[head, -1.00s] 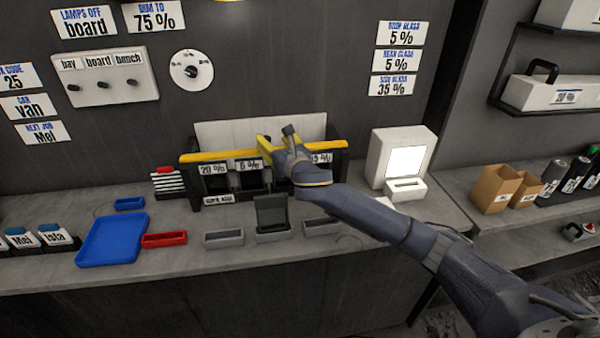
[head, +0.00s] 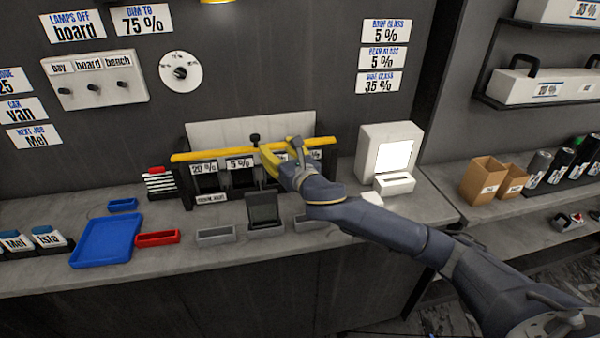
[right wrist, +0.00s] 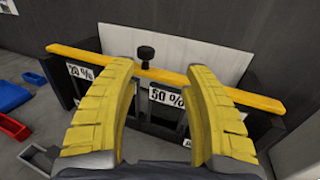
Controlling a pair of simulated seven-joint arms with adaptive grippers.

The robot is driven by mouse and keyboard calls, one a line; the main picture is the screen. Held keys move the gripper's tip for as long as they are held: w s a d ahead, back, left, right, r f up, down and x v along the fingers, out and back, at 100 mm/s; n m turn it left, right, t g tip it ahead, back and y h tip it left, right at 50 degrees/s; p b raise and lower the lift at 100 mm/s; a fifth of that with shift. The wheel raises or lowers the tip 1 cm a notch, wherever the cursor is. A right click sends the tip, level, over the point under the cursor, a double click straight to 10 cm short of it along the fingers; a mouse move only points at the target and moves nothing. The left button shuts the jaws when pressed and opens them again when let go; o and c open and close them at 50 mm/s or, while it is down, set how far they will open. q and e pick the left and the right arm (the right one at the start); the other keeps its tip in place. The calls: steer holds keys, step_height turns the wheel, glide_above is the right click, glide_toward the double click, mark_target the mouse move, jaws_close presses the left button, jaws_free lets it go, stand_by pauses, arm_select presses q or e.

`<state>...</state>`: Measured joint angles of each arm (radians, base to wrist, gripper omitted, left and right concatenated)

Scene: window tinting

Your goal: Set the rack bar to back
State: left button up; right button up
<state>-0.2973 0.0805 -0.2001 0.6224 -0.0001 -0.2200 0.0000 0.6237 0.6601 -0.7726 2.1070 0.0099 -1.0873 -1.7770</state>
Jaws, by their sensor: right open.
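The yellow rack bar (head: 215,152) lies across the top of the dark rack, at the front ends of its side panels. A black knob (head: 255,138) stands up on the bar; both bar (right wrist: 85,58) and knob (right wrist: 146,53) show in the right wrist view. My right gripper (head: 281,150) is open and empty, just in front of the bar. In the right wrist view its yellow fingers (right wrist: 160,68) stand apart, with the knob beyond them and nearer the left finger. No contact with the knob shows. My left gripper is out of view.
The rack's labelled slots (head: 240,175) sit below the bar, with a white panel (head: 245,131) behind. Small grey trays (head: 215,234) and a dark stand (head: 263,210) are in front. A white screen unit (head: 388,150) stands right, a blue tray (head: 103,241) left.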

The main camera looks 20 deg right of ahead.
steer(key=s+d, duration=0.1)
steer(key=s, duration=1)
steer(key=shift+s+d, duration=0.4)
stand_by(0.7)
stand_by(0.5)
